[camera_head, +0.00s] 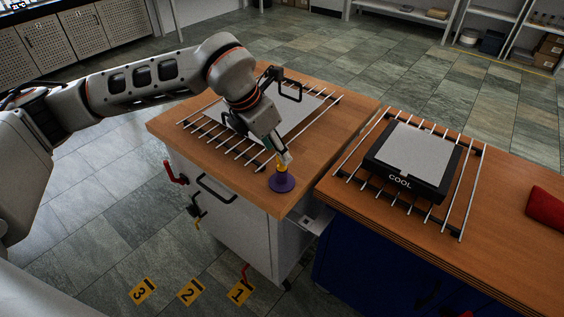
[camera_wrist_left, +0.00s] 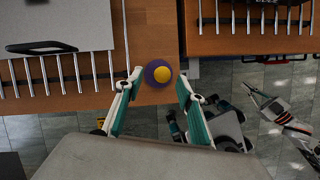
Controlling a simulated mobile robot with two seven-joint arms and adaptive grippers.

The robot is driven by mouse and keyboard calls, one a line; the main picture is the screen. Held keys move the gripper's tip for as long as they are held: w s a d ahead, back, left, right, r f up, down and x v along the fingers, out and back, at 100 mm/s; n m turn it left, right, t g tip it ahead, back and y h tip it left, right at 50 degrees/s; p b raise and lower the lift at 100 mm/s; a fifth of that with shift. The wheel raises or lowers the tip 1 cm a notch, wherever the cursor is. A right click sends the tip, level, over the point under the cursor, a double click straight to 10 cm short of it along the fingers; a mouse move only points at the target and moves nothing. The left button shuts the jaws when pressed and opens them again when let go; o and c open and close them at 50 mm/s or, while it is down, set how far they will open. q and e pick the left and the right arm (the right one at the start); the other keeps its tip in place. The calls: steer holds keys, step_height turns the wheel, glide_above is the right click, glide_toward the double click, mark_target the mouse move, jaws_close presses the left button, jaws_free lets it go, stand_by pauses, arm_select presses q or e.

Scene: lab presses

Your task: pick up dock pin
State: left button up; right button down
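The dock pin, a purple round base (camera_head: 281,183) with a yellow knob, stands on the front right corner of the left wooden bench top. In the left wrist view the pin (camera_wrist_left: 158,73) shows from above, between the fingertips. My left gripper (camera_head: 284,160) comes down onto the pin from above. In the wrist view the left gripper (camera_wrist_left: 159,77) is open, one finger on each side of the knob, with gaps visible.
A metal rack (camera_head: 250,152) with a grey plate and black handle lies behind the pin. A second bench on the right bears a rack with a black "COOL" block (camera_head: 400,180) and a red item (camera_head: 546,208). A gap separates the benches.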

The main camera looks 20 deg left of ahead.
arm_select(q)
steer(key=x, duration=0.5)
steer(key=shift+s, duration=0.2)
jaws_close()
steer(key=shift+r, duration=0.2)
step_height(320, 180, up, 20)
steer(key=shift+p, duration=0.45)
